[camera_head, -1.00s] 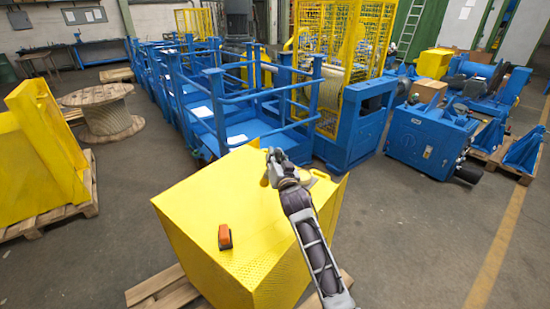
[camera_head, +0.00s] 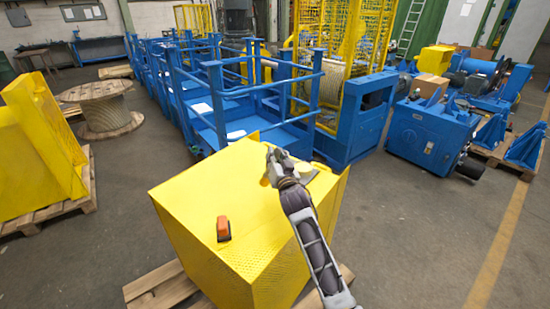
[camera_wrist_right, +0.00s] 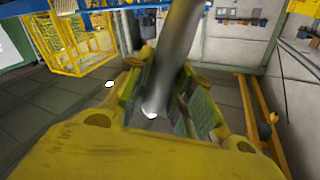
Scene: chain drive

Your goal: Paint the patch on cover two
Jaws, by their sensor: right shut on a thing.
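A large yellow box-shaped cover (camera_head: 205,190) with perforated sides stands in the middle of the head view. I cannot tell which numbered cover it is, and no patch can be made out on it. My right gripper (camera_head: 272,170) is over the far part of its top. In the right wrist view the fingers (camera_wrist_right: 168,100) are shut on a grey rod-like thing (camera_wrist_right: 178,45) with a pale end, blurred. A small pale round thing (camera_head: 305,172) shows beside the gripper, partly hidden by my arm. My left gripper is not in view.
An orange and dark block (camera_head: 223,229) lies on the cover's top, near its front. Wooden pallet boards (camera_head: 155,287) stick out below. Blue railed frames (camera_head: 235,100) stand close behind. More yellow parts (camera_head: 40,140) stand on a pallet at left.

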